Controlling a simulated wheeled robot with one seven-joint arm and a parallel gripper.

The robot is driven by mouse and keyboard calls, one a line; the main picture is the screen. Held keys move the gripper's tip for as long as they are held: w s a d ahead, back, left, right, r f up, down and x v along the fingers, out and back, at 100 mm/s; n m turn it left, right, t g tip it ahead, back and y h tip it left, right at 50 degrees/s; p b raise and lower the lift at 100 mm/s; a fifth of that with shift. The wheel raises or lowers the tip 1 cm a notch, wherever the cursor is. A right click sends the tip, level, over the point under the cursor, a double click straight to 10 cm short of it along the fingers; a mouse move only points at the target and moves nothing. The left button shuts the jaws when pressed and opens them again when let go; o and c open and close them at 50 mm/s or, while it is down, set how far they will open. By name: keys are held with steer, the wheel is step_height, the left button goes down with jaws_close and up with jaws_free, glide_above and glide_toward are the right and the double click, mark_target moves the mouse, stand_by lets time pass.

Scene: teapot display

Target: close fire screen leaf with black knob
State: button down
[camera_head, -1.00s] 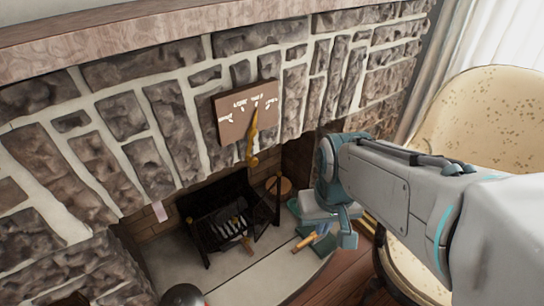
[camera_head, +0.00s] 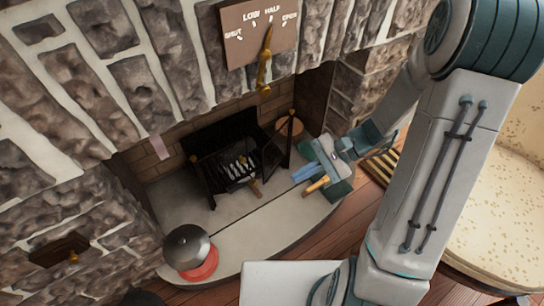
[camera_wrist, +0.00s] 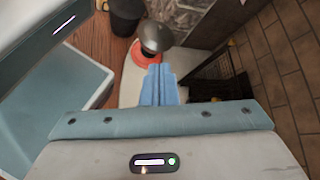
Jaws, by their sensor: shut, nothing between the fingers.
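The fire screen's dark mesh leaf (camera_head: 277,151) stands angled out at the right front of the black fire grate (camera_head: 205,182), with a brass-coloured tip on its upright. Part of the dark mesh (camera_wrist: 222,66) shows at the right in the wrist view. I cannot make out a black knob on it. My gripper (camera_head: 299,174) is low over the hearth, right of and in front of the leaf, apart from it as far as I can tell. Its blue fingers (camera_wrist: 160,74) are together and empty.
A grey-domed object on a red base (camera_head: 198,265) stands at the hearth's left front. An orange-handled item (camera_head: 317,184) lies near my gripper. A cream armchair (camera_head: 500,235) is at right. A damper sign with a brass lever (camera_head: 264,72) hangs above. The hearth's middle (camera_head: 240,222) is mostly clear.

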steer(key=w+f+m+t+y+b, duration=0.3)
steer(key=w+f+m+t+y, duration=0.3)
steer(key=f, duration=0.4)
steer(key=m+t+h+b, duration=0.2)
steer(key=m+t+b, duration=0.1)
steer(key=m+t, duration=0.5)
glide_toward(265, 154)
steer(key=shift+m+g, duration=0.6)
steer(key=b+x, duration=0.1)
steer(key=x, duration=0.1)
steer(key=b+x, duration=0.3)
steer(key=shift+w+a+r, duration=0.25)
steer(key=shift+w+r, duration=0.05)
steer(key=shift+r, duration=0.05)
steer(key=shift+w+a+r, duration=0.15)
steer(key=shift+w+a, duration=0.15)
steer(key=shift+a, duration=0.2)
